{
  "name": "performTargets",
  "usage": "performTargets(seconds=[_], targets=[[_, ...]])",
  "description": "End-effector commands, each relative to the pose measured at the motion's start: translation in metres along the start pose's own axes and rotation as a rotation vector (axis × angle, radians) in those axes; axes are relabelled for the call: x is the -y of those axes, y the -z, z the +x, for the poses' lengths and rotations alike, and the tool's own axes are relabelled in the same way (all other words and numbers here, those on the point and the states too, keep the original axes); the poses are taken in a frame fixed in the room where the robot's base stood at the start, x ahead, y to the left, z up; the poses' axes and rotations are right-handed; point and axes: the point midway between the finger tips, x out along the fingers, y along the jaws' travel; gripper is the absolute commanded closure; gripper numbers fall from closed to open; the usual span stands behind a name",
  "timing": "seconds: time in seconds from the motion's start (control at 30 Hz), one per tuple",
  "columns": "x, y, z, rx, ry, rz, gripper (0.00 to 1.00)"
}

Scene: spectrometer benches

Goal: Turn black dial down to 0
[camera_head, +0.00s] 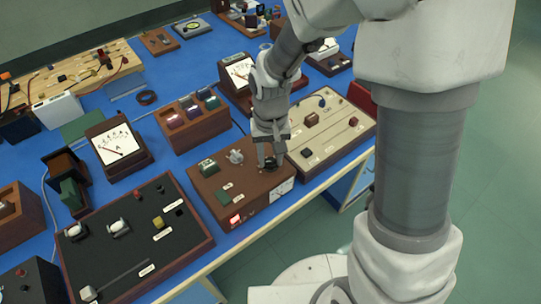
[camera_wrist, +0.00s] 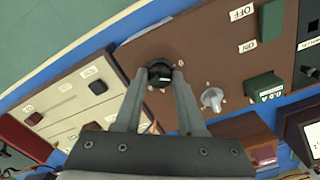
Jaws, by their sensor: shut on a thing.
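The black dial (camera_wrist: 160,73) sits on the top of a brown box (camera_wrist: 205,50) with small markings around it. In the wrist view my gripper (camera_wrist: 160,80) has its two fingers on either side of the dial, shut on it. A light grey knob (camera_wrist: 212,98) stands beside the dial on the same box. The dial's exact setting is too small to read.
A cream-topped panel (camera_head: 325,128) stands close on the right. A black-topped panel (camera_head: 130,245) lies at the left. Blue bench top shows between them.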

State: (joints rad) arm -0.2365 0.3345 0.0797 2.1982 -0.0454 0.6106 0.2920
Motion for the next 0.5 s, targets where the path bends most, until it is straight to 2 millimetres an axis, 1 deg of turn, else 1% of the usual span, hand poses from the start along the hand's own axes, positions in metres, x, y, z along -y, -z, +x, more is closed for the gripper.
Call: performTargets(seconds=[0.2, 0.5], targets=[[0.0002, 0.0003, -0.0013, -0.001, 0.000, -0.197, 1.00], [0.0001, 0.0006, -0.0014, -0.002, 0.000, -0.415, 1.00]])
